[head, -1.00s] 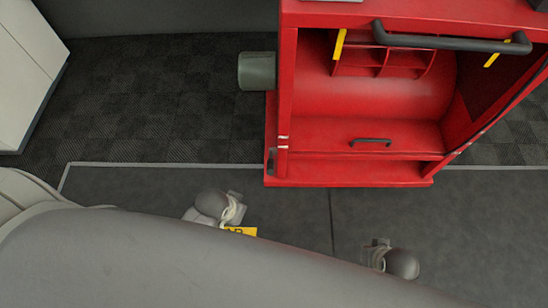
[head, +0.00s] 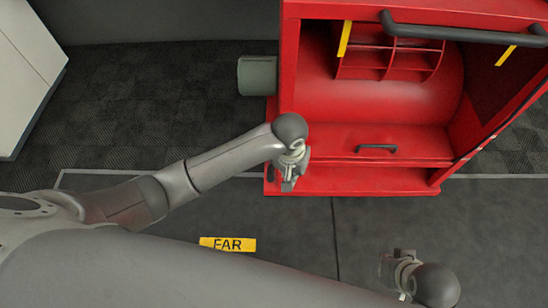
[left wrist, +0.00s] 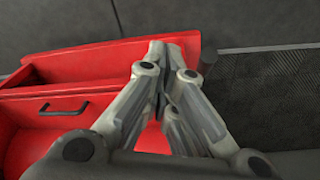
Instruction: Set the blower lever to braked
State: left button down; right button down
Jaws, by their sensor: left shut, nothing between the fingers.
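The red blower unit (head: 375,100) stands at the upper right of the head view and fills the left part of the left wrist view (left wrist: 100,60). A small dark part (head: 270,174) shows low on its left side; I cannot tell whether it is the blower lever or how it is set. My left gripper (head: 288,184) is at the unit's lower left front corner in the head view, shut and empty. In the left wrist view its fingers (left wrist: 163,55) meet over the red base. My right gripper (head: 388,267) is low at the right, its fingers unclear.
A black bar handle (head: 465,36) crosses the unit's top front, and a smaller black handle (head: 376,148) sits lower down. A grey-green cylinder (head: 257,75) juts from its left side. A yellow floor label (head: 228,244) lies in front. The floor left of the unit is clear.

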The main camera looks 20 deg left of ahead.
aim_at(271, 168)
pick_arm(q)
jog(key=w+a+r+n+y, duration=0.2)
jog(key=w+a, duration=0.3)
jog(key=w, duration=0.1)
jog(key=shift+w+a+n, duration=0.3)
jog(key=shift+a, duration=0.05)
pick_arm(e)
jog(key=shift+w+f, duration=0.1)
jog(key=shift+f, duration=0.3)
pick_arm(q)
jog(key=shift+f, duration=0.1)
pick_arm(e)
jog(key=shift+r, duration=0.1)
